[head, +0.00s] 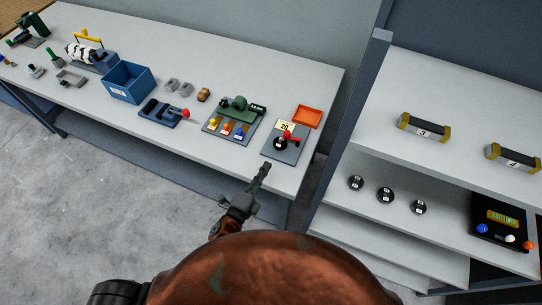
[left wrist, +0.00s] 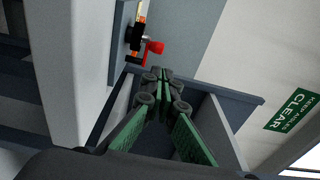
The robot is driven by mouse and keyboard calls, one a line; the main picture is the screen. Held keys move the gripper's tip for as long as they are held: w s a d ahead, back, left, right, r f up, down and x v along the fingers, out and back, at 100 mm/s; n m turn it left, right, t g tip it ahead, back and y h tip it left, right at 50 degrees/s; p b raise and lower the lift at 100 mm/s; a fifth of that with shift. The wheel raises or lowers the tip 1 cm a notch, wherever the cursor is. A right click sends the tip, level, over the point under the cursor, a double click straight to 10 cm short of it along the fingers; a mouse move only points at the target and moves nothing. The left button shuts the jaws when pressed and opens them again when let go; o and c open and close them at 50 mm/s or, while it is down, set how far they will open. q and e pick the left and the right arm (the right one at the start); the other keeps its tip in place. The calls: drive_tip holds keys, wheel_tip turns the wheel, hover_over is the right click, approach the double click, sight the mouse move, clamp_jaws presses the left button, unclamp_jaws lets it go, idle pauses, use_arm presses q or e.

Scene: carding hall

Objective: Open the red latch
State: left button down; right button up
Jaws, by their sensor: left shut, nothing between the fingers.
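The red latch (head: 291,136) sits on a grey plate (head: 271,152) near the right end of the long table, beside a black round part and a card that seems to read 20. In the left wrist view its red handle (left wrist: 154,47) shows just beyond my fingertips, towards the top. My right gripper is in neither view.
An orange tray (head: 308,117) lies behind the plate. A board with coloured knobs (head: 232,121) is to its left, then a blue base with a red knob (head: 165,113) and a blue bin (head: 128,84). A shelf unit (head: 447,95) stands close on the right.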

sight(285, 135)
use_arm(q)
drive_tip(key=x, duration=1.2)
drive_tip(key=shift+w+d, duration=0.1)
drive_tip(key=shift+w, duration=0.25)
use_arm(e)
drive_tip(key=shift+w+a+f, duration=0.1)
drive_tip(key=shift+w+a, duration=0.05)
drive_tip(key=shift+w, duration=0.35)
use_arm(q)
drive_tip(key=shift+w+r+h, duration=0.1)
drive_tip(key=shift+w+h, duration=0.05)
drive_tip(key=shift+h, duration=0.15)
drive_tip(key=shift+m+g+h, duration=0.3)
drive_tip(key=shift+m, duration=0.1)
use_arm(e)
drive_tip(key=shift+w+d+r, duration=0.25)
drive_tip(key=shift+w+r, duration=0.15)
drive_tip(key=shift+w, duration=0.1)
use_arm(q)
drive_tip(key=shift+w+p, duration=0.1)
drive_tip(key=shift+p, duration=0.25)
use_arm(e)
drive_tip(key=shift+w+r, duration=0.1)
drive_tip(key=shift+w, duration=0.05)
